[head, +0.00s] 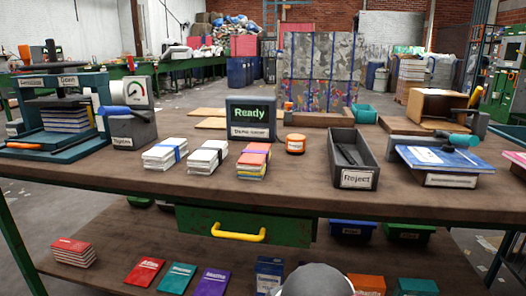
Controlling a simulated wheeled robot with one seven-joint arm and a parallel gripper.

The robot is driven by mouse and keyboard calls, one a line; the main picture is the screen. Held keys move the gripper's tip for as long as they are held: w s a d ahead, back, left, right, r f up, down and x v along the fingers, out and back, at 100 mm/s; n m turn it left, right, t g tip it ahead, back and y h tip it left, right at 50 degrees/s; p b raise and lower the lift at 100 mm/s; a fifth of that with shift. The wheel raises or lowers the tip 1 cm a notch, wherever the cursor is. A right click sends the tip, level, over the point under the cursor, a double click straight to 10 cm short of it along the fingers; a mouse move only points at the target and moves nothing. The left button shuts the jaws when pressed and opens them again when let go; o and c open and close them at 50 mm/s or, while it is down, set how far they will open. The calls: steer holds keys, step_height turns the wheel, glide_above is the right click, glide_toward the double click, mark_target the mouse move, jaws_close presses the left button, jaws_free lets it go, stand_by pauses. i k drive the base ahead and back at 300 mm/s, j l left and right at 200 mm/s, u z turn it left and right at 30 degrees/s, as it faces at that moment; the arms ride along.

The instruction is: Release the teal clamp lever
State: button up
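The teal clamp lever (463,140) is at the right end of the workbench in the head view. It lies roughly level, with its rounded teal grip pointing right and its dark inner end over a blue board. The blue board (415,155) lies tilted on a labelled stand (452,180). I cannot tell how firmly the clamp presses on the board. My gripper is not in view. A grey rounded part at the bottom edge looks like part of my own arm, well below and left of the lever.
Left of the stand is a grey Reject bin (353,160) with dark items inside. Behind the lever is an open cardboard box (437,105). Several banded stacks, an orange jar (295,143) and a Ready display (251,118) stand mid-bench. The front strip of the bench (270,190) is clear.

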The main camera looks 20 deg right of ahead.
mark_target(468, 140)
steer(key=z, duration=1.8)
